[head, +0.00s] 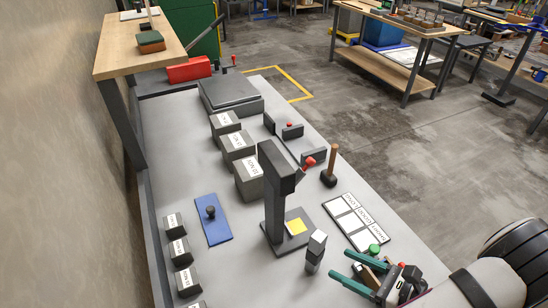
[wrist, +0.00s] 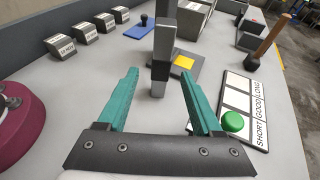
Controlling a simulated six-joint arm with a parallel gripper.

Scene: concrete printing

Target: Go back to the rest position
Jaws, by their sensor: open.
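My gripper (head: 362,270) is at the lower right of the head view, above the grey table (head: 185,165). In the wrist view my gripper (wrist: 164,95) shows two teal fingers spread wide with nothing held between them. A small grey block with a lighter top (head: 315,252) stands upright just beyond the fingers. It also shows in the wrist view (wrist: 161,72), apart from both fingers. A green knob (head: 374,249) sits by the near edge of the card marked SHORT, GOOD, LONG (head: 352,220), right of my gripper.
A dark upright stand (head: 272,195) with a yellow pad (head: 296,226) rises beyond the block. A mallet (head: 330,168) stands at right. Labelled grey blocks (head: 238,148) and a blue plate (head: 213,228) lie farther left. A dark red round object (wrist: 18,120) is left of my gripper.

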